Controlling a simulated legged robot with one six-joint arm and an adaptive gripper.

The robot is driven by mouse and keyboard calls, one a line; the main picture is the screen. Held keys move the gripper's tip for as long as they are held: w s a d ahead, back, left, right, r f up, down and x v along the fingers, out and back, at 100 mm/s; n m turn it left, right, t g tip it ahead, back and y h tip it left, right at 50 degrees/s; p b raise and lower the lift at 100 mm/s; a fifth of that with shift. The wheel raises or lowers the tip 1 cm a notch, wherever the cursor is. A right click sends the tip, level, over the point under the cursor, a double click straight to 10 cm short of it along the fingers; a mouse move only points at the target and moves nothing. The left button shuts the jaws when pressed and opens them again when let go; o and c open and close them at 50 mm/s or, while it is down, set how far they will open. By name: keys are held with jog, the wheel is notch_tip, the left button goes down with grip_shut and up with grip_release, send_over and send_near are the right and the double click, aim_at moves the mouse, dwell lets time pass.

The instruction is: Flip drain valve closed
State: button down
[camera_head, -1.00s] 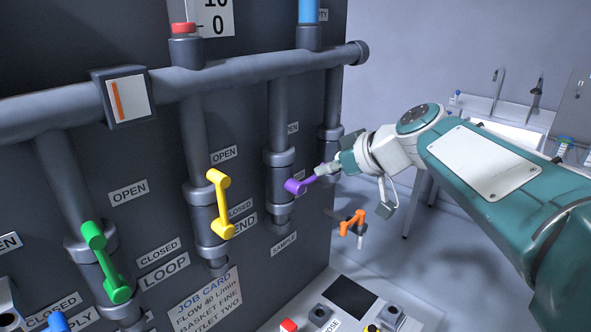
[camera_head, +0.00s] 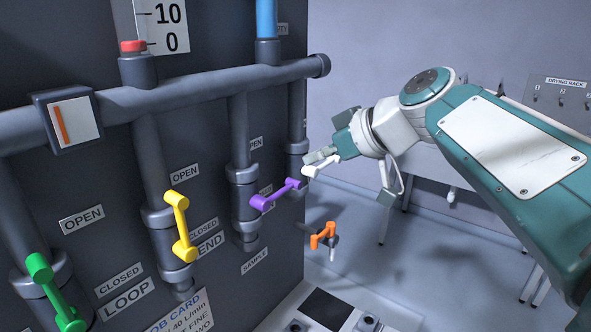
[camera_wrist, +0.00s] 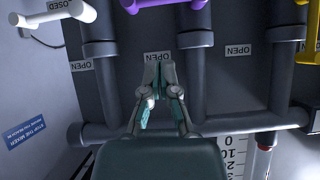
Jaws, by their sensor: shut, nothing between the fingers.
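No label reading "drain" is legible, so I cannot tell which lever is the drain valve. An orange lever (camera_head: 323,236) sits low by the panel's right edge, bent, with a short white end below it. A purple lever (camera_head: 276,195) on the sample pipe sticks out sideways, tilted up to the right. A white lever (camera_head: 321,167) shows close to my gripper (camera_head: 312,157); the wrist view also shows it (camera_wrist: 58,15) at upper left. In the wrist view my gripper (camera_wrist: 158,72) is shut and empty, below the purple lever (camera_wrist: 165,3).
The yellow lever (camera_head: 180,226) and green lever (camera_head: 54,291) are further left on the dark panel (camera_head: 100,190). A horizontal pipe (camera_head: 200,85) crosses above the valves. A console (camera_head: 327,309) stands below. Open floor lies right of the panel.

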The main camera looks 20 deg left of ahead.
jog(key=v, duration=0.4)
jog(key=shift+s+d+r, duration=0.2)
jog(key=shift+s+r, duration=0.05)
jog(key=shift+r, duration=0.05)
jog(key=s+d+f+m+t+h, duration=0.1)
jog(key=s+d+f+m+h, duration=0.4)
jog(key=d+f, duration=0.7)
jog(key=s+d+f+m+t+h, duration=0.1)
jog(key=s+d+f+m+h, duration=0.4)
jog(key=s+d+f+m, duration=0.4)
jog(key=s+d+f, duration=0.2)
jog(key=d+f, duration=0.2)
jog(key=d, duration=0.1)
jog(key=shift+s+d+t+h, duration=0.25)
jog(key=shift+t+h, duration=0.15)
jog(key=shift+a, duration=0.1)
